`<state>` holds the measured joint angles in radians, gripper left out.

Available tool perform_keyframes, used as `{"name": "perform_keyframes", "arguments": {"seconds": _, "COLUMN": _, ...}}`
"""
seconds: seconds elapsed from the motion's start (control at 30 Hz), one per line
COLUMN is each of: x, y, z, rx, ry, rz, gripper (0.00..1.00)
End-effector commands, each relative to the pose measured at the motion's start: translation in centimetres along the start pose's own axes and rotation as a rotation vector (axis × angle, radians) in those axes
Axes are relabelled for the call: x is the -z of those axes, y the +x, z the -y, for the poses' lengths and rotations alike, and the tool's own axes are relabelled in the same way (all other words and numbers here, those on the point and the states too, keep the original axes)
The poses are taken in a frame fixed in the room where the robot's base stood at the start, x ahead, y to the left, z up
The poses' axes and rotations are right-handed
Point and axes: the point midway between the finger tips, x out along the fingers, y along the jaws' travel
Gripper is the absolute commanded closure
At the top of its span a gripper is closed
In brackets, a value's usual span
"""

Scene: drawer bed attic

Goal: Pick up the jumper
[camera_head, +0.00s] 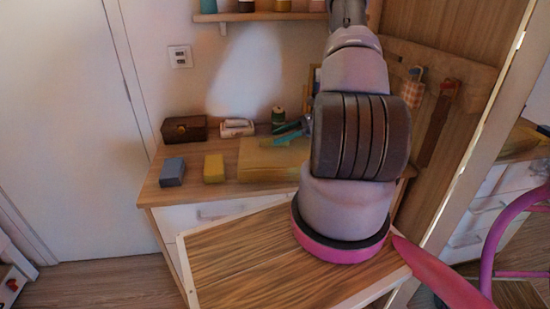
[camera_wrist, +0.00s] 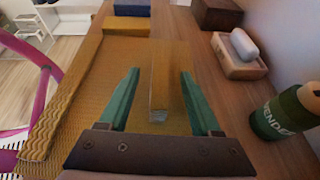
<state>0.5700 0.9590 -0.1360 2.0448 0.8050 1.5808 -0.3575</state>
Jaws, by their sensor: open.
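The jumper looks like the folded mustard knit (camera_head: 268,160) on the wooden top of the drawer unit, partly hidden behind my arm in the head view. In the wrist view the ribbed mustard knit (camera_wrist: 85,95) spreads below and left of my fingers. My gripper (camera_wrist: 160,75) is open, with one green finger on each side of a raised mustard ridge (camera_wrist: 160,85). The ridge appears to be part of the knit. I cannot tell whether the fingers touch it. In the head view my gripper (camera_head: 292,133) is just above the knit, partly hidden by my arm.
A yellow block (camera_head: 214,168) and a blue-grey block (camera_head: 172,172) lie left of the knit. A dark box (camera_head: 184,129), a soap dish (camera_head: 237,128) and a green bottle-like item (camera_wrist: 290,110) stand along the wall. A shelf (camera_head: 260,16) hangs above.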

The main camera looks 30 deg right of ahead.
Motion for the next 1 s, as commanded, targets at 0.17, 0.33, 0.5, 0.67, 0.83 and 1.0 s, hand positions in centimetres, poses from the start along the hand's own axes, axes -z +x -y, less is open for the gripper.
{"name": "perform_keyframes", "arguments": {"seconds": 0.17, "x": 0.1, "y": 2.3, "z": -0.2, "rx": -0.002, "ry": 0.001, "rz": -0.001, "gripper": 0.35}}
{"name": "perform_keyframes", "arguments": {"seconds": 0.33, "x": 0.1, "y": 2.7, "z": -0.2, "rx": -0.001, "ry": 0.000, "rz": -0.001, "gripper": 0.35}}
{"name": "perform_keyframes", "arguments": {"seconds": 0.5, "x": 0.1, "y": 2.7, "z": -0.1, "rx": 0.000, "ry": 0.000, "rz": -0.001, "gripper": 0.54}}
{"name": "perform_keyframes", "arguments": {"seconds": 0.67, "x": 0.1, "y": 2.7, "z": -0.1, "rx": 0.000, "ry": 0.000, "rz": -0.001, "gripper": 1.00}}
{"name": "perform_keyframes", "arguments": {"seconds": 0.83, "x": 0.1, "y": 2.7, "z": -0.1, "rx": 0.000, "ry": 0.000, "rz": -0.001, "gripper": 1.00}}
{"name": "perform_keyframes", "arguments": {"seconds": 1.0, "x": 0.1, "y": 2.7, "z": -0.1, "rx": 0.000, "ry": 0.000, "rz": -0.001, "gripper": 1.00}}
